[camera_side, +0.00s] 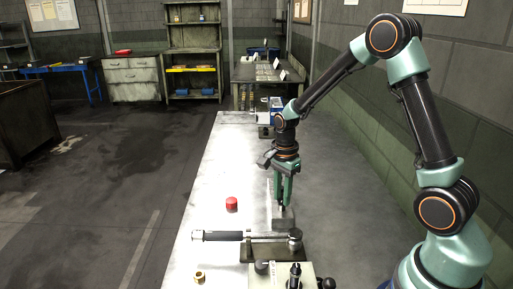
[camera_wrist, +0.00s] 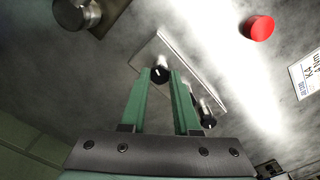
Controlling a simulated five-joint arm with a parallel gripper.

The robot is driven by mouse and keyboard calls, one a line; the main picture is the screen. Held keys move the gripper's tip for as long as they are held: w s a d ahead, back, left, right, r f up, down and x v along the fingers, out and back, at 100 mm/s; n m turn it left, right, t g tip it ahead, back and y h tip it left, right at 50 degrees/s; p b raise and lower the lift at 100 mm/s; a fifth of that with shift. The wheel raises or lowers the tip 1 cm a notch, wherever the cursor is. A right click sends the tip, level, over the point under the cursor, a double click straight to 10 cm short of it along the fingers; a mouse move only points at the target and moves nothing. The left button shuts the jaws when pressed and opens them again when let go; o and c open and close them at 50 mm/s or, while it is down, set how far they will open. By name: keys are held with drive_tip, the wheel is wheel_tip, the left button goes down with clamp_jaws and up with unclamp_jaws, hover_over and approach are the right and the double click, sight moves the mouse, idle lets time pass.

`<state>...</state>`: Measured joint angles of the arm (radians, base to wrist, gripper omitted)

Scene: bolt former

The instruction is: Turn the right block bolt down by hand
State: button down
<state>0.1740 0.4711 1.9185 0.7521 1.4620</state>
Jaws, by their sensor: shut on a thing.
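A grey metal block (camera_side: 285,223) stands on the bench under my gripper, and its flat top shows in the wrist view (camera_wrist: 150,50). Two dark bolts stand on it in the wrist view. The bolt's lower shank is hard to see.
A red cap (camera_side: 231,204) lies on the bench left of the block. A torque wrench (camera_side: 222,236) lies across a fixture in front. A brass nut (camera_side: 199,277) and a pale box with knobs (camera_side: 262,280) are nearest the camera. The bench's left side is mostly clear.

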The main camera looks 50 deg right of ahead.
sight(282, 200)
drive_tip(key=shift+r, duration=0.1)
idle(0.4)
drive_tip(key=c, duration=0.6)
unclamp_jaws()
drive_tip(key=shift+c, duration=0.2)
wheel_tip(282, 200, up, 12)
drive_tip(key=s+a+r+n+t, duration=0.2)
drive_tip(key=s+n, duration=0.3)
drive_tip(key=n, duration=0.4)
drive_tip(key=s+a+r+n+t, duration=0.3)
drive_tip(key=s+a+r+n, duration=0.1)
drive_tip(key=n, duration=0.5)
drive_tip(key=shift+s+a+r+n+t, duration=0.15)
drive_tip(key=shift+s+a+n+t, duration=0.25)
drive_tip(key=shift+s, duration=0.65)
